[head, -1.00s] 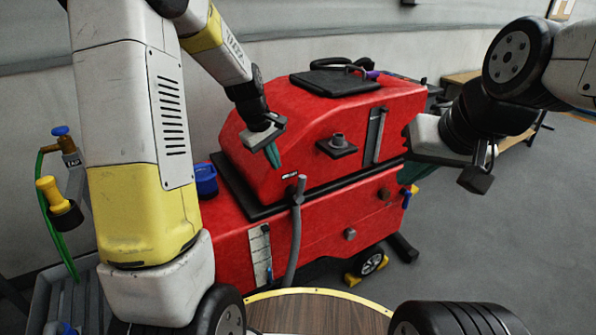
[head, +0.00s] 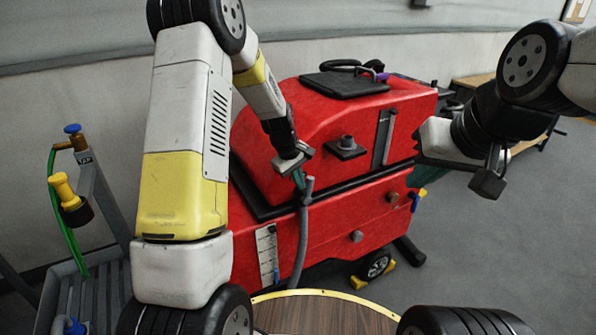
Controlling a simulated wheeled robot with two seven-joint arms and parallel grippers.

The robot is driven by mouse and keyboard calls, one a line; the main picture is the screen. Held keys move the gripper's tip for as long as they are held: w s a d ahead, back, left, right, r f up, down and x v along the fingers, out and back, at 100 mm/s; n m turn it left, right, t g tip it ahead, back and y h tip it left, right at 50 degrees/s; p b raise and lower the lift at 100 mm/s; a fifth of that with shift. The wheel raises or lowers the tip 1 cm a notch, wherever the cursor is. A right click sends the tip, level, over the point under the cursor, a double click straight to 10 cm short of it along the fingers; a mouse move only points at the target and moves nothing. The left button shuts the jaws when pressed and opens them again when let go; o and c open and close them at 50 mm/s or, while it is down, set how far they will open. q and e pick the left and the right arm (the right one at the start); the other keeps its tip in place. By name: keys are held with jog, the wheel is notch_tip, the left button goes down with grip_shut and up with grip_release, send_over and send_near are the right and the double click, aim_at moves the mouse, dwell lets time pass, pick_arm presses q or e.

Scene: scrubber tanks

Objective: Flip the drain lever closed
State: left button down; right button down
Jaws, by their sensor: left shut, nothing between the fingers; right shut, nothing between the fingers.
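The red scrubber (head: 340,215) stands behind the round wooden top. A small blue lever (head: 415,203) with a yellow part beside it sits at the right end of its lower tank; whether this is the drain lever I cannot tell for sure. My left gripper (head: 299,180) is shut and empty, its green fingertips pointing down close to the top of the grey drain hose (head: 300,235); I cannot tell if they touch. My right gripper (head: 420,178) is shut and empty, in front of the tank's right end, appearing just above the blue lever. Its fingertips are partly hidden.
A tap with a blue handle (head: 73,129), a green hose (head: 62,215) and a yellow-handled part (head: 65,190) are at the left above a grey slatted basin (head: 95,285). The wooden top (head: 320,312) is in front. Grey floor at right is open.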

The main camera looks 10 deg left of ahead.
aim_at(311, 176)
pick_arm(q)
jog(key=shift+w+d, duration=0.25)
jog(key=shift+w, duration=0.1)
jog(key=shift+w+d, duration=0.25)
jog(key=shift+d, duration=0.1)
dwell(0.3)
jog(key=shift+w+d+r, duration=0.1)
jog(key=shift+w+d, duration=0.35)
jog(key=shift+d, duration=0.15)
jog(key=shift+w+d, duration=0.4)
jog(key=shift+d, duration=0.2)
jog(key=shift+w+d+f+g+y, duration=0.3)
jog(key=shift+w+d, duration=0.15)
jog(key=shift+d, duration=0.15)
jog(key=shift+w+d+f+g+y, duration=0.2)
jog(key=shift+w+d+f+y, duration=0.15)
jog(key=shift+d, duration=0.25)
jog(key=shift+w, duration=0.1)
notch_tip(311, 176, up, 8)
jog(key=s, duration=0.1)
jog(key=shift+a+f, duration=0.15)
jog(key=shift+a, duration=0.2)
jog(key=shift+s, duration=0.1)
